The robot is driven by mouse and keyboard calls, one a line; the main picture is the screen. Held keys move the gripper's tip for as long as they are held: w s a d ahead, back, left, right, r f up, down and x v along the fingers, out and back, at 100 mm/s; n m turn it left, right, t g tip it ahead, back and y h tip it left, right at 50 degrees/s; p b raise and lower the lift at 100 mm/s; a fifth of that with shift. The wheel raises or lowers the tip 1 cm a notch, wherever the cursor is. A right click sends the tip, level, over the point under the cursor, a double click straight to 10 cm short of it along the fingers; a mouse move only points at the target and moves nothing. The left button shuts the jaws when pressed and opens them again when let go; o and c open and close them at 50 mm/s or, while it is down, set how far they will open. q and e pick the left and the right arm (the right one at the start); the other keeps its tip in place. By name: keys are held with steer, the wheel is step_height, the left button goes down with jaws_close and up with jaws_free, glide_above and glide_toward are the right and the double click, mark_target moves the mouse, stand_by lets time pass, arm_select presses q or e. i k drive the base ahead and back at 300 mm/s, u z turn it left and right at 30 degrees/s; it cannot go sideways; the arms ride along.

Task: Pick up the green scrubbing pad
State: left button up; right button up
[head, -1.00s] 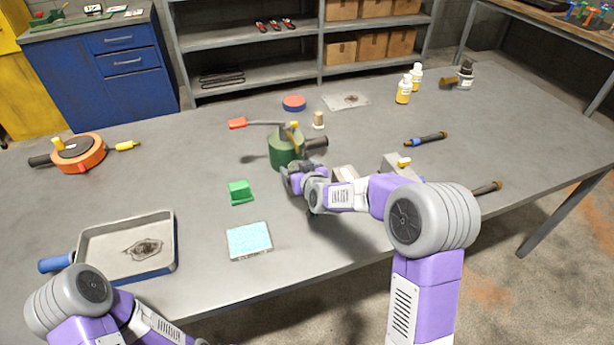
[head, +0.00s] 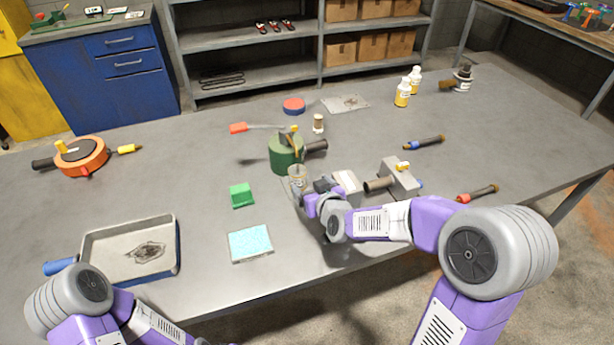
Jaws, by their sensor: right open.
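A small green scrubbing pad (head: 242,195) lies on the grey table, left of the middle, behind a light-blue pad-like block. My right gripper (head: 308,195) is open, to the right of the green pad and apart from it, just in front of a clear cup-like thing (head: 297,175). The fingertips are small and partly hidden by the wrist. My left arm shows at the bottom left, but its gripper is out of view.
The light-blue block (head: 250,243) lies near the front edge. A metal tray (head: 105,262) stands at left. A green cylinder (head: 285,153) stands behind my right gripper. Bare table surrounds the green pad.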

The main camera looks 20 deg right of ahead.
mark_target(240, 196)
steer(key=u, duration=0.1)
steer(key=k, duration=1)
steer(key=z, duration=0.1)
